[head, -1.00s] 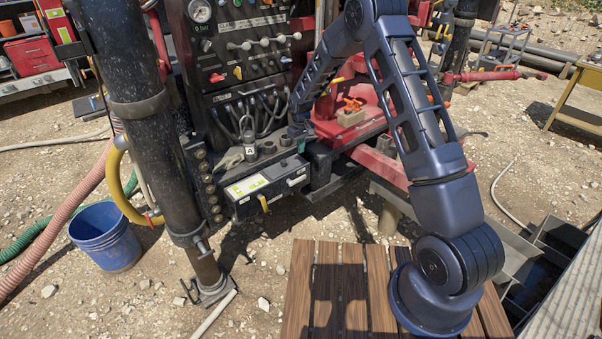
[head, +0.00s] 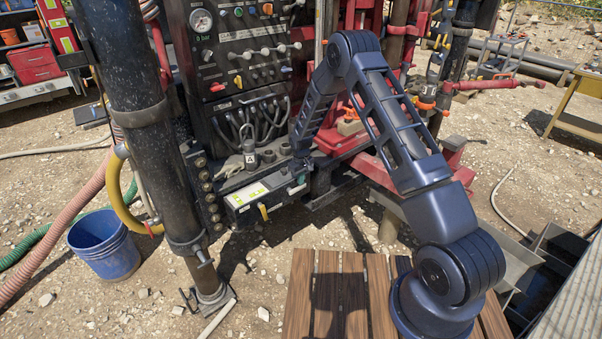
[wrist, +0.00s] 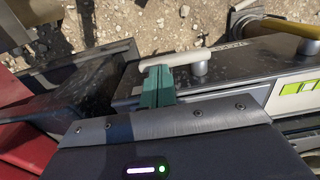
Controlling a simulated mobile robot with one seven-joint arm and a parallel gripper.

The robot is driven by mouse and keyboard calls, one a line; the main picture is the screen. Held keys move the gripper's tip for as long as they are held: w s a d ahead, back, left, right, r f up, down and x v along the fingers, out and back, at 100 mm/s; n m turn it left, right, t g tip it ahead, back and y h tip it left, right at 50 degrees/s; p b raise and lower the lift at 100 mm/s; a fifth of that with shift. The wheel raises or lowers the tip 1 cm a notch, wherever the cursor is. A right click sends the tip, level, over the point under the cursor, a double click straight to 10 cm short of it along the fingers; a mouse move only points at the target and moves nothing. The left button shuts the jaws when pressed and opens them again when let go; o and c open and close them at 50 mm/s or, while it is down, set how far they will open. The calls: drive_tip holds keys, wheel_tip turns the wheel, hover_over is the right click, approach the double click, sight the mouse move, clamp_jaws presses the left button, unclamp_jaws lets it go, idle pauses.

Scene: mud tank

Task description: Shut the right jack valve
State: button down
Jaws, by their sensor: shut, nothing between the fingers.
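The valve box (head: 236,214) is a grey-black housing with a yellow-green label, low on the rig's front. A yellow lever (head: 263,211) is on its front; it also shows at the right of the wrist view (wrist: 291,27). A cream lever (wrist: 178,59) on a round pivot is beside it in the wrist view, at the head view's right end of the box. My gripper (head: 300,180) is at that end. Its green fingers (wrist: 157,83) are shut and empty, with their tips right at the cream lever's free end. I cannot tell whether they touch.
A control panel (head: 238,76) with a gauge and several levers stands above the box. A thick black post (head: 143,130) is left of it, with a blue bucket (head: 104,243) on the gravel. Red rig beams (head: 378,168) lie to the right. Wooden slats (head: 327,290) are in front.

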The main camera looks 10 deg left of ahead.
sight(304, 184)
drive_tip(key=shift+f, duration=0.55)
drive_tip(key=shift+w+d+f, duration=0.1)
drive_tip(key=shift+d+f, duration=0.05)
drive_tip(key=shift+d, duration=0.05)
drive_tip(key=shift+w+d+f+g+y, duration=0.1)
drive_tip(key=shift+f+g+y, duration=0.15)
drive_tip(key=shift+g+y, duration=0.35)
drive_tip(key=shift+w+d+f, duration=0.15)
drive_tip(key=shift+w+f, duration=0.05)
drive_tip(key=shift+f, duration=0.5)
drive_tip(key=shift+w+d+f, duration=0.1)
drive_tip(key=shift+f, duration=0.95)
